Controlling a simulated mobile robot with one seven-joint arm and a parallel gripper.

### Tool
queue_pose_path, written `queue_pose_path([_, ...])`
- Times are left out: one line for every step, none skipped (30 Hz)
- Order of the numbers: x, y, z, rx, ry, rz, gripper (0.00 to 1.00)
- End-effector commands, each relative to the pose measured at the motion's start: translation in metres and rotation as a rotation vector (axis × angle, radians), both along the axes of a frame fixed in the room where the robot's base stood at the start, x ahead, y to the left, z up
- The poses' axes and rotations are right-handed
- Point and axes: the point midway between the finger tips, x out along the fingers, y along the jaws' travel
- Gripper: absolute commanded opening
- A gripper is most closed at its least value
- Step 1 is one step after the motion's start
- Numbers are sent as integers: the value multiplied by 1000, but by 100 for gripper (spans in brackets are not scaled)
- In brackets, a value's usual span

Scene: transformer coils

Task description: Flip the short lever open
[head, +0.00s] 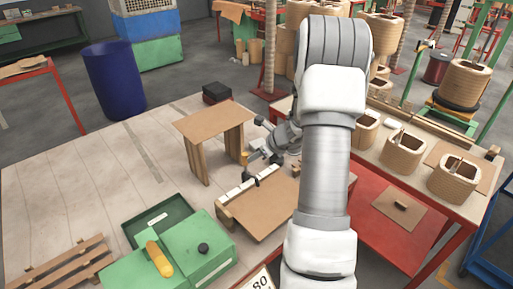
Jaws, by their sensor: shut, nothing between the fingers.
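My gripper (252,172) is at the end of my arm, near the middle of the view. It points left and down above the edge of a brown board (262,207) with a white strip along its far left side. Its fingertips are small and dark here; they look shut, with nothing visible between them. A small yellow-orange upright piece (244,158) stands just beyond the fingertips, beside a small brown table. I cannot tell whether it is the short lever. No other lever is clear, and my arm hides part of the area to the right.
The small brown table (213,122) is beyond the board. Coils (403,155) stand on the right-hand bench.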

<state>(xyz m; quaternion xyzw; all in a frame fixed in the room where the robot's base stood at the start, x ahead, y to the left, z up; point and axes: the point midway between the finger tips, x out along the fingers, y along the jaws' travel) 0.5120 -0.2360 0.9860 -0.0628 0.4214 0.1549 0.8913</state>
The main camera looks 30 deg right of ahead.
Motion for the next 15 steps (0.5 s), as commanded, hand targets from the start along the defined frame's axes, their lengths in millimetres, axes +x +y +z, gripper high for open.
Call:
queue_pose_path([3,2,9,-3,24,5,0])
queue_pose_path([5,2,10,-5,39,5,0])
queue_pose_path([7,2,10,-9,57,6,0])
queue_pose_path([8,3,10,-11,72,4,0])
queue_pose_path([10,3,10,-14,86,5,0])
queue_pose_path([11,3,10,-17,106,6,0])
queue_pose_path([13,3,10,-18,121,5,0])
queue_pose_path([15,4,10,-21,135,6,0])
queue_pose_path([16,3,10,-25,153,5,0])
queue_pose_path([17,3,9,-21,151,1,0])
queue_pose_path([18,3,10,-19,150,-1,0])
queue_pose_path([20,3,9,-19,149,-1,0])
queue_pose_path([22,3,9,-19,149,-1,0])
queue_pose_path([23,4,9,-19,148,0,0])
queue_pose_path([26,4,9,-19,147,1,0])
